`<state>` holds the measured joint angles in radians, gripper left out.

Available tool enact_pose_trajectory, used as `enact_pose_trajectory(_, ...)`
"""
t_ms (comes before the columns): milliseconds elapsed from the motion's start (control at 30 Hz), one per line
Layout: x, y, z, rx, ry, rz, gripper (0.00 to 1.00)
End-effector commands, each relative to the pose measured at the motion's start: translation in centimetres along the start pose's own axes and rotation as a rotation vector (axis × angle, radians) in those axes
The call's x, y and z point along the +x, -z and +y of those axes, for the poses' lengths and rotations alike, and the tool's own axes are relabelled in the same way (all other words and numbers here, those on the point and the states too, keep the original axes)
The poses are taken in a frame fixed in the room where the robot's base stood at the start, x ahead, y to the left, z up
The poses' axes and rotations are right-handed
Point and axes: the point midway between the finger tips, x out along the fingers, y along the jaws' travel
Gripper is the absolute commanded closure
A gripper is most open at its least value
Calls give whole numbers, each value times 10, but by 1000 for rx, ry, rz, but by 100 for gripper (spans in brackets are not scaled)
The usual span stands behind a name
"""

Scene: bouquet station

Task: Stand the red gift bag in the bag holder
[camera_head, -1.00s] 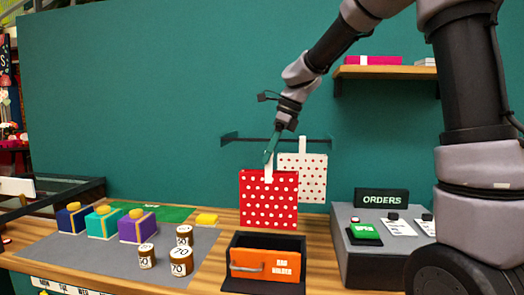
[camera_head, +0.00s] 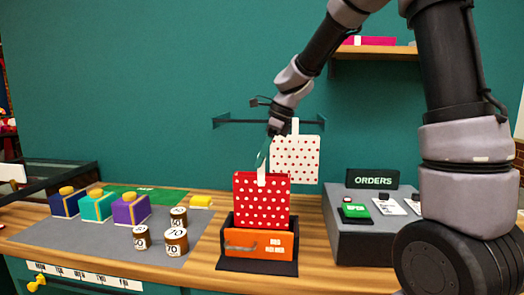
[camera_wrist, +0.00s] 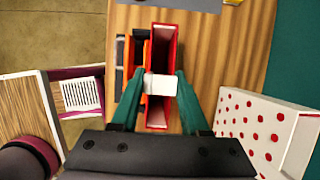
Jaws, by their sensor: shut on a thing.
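The red gift bag (camera_head: 262,205) with white dots is upright at mid-counter. My gripper (camera_head: 263,157) is shut on its white handle tab (camera_wrist: 161,85) from above, and the open-topped bag (camera_wrist: 160,48) shows between the teal fingers in the wrist view. The bag holder (camera_head: 258,245) is a dark box with an orange labelled front. The bag's lower edge is hidden behind that front, and the holder's dark side walls show on both sides of the bag. In the wrist view the holder's orange part (camera_wrist: 133,72) is just left of the bag. Whether the bag touches the holder's floor is hidden.
A white bag with red dots (camera_head: 296,160) hangs behind from a wall rail (camera_head: 228,122). An ORDERS stand (camera_head: 362,233) is at right. Brown jars (camera_head: 176,242) and gift boxes (camera_head: 130,209) stand left on a grey mat. Bare wood lies around the holder.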

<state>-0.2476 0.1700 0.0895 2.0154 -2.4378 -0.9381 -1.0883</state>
Motion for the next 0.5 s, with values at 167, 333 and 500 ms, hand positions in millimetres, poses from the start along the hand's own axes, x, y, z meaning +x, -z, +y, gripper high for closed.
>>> enact_pose_trajectory(167, 12, 5, 0, 1, -2, 1, 100)
enact_pose_trajectory(333, 23, 10, 0, 1, -1, 0, 100)
enact_pose_trajectory(500, 34, 14, 0, 1, -2, 1, 100)
